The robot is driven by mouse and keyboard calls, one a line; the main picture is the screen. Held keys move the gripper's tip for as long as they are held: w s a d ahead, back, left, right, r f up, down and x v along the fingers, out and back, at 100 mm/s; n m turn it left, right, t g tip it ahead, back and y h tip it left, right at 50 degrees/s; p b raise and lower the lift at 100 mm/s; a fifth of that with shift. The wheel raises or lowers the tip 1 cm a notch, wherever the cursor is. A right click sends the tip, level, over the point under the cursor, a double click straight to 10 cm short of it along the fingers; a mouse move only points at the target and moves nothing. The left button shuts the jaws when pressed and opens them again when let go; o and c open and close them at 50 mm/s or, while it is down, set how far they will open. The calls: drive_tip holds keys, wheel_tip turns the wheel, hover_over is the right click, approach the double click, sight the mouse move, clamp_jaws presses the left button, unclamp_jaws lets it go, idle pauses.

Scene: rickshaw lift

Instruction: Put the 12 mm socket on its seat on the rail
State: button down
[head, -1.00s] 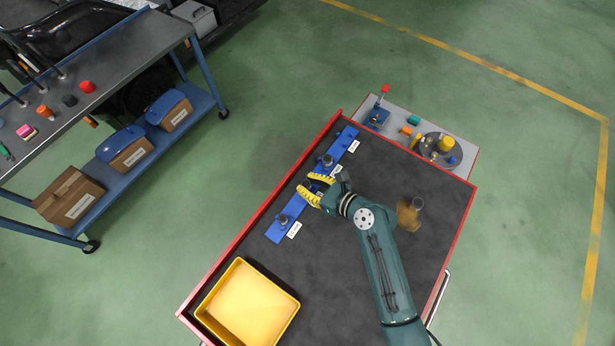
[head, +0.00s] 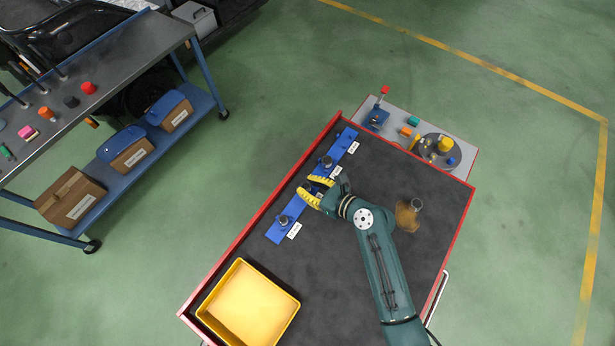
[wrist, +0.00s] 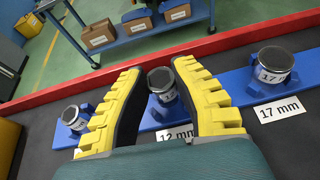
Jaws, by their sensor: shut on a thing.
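The blue rail (head: 304,199) lies along the red-edged side of the dark table top. My gripper (head: 312,189) is over the middle of the rail with its yellow fingers to either side of one seat. In the wrist view, my gripper (wrist: 160,105) is shut on the 12 mm socket (wrist: 161,80), a dark-topped metal cylinder. The socket stands upright at the blue seat above the "12 mm" label (wrist: 176,133). I cannot tell whether it is fully down. In the head view the fingers hide it.
The 17 mm socket (wrist: 276,62) and another socket (wrist: 74,118) stand on the rail to either side. A yellow bin (head: 247,304) sits at the table's near left corner. A brown object (head: 405,216) with a small metal cylinder (head: 417,203) is right of my arm.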

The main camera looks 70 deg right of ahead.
drive_tip(key=shift+f+p, duration=0.55)
drive_tip(key=shift+f, duration=0.2)
idle(1.6)
drive_tip(key=shift+c, duration=1.7)
unclamp_jaws()
wheel_tip(320, 180, up, 8)
drive_tip(key=p, duration=0.9)
drive_tip(key=shift+r, duration=0.1)
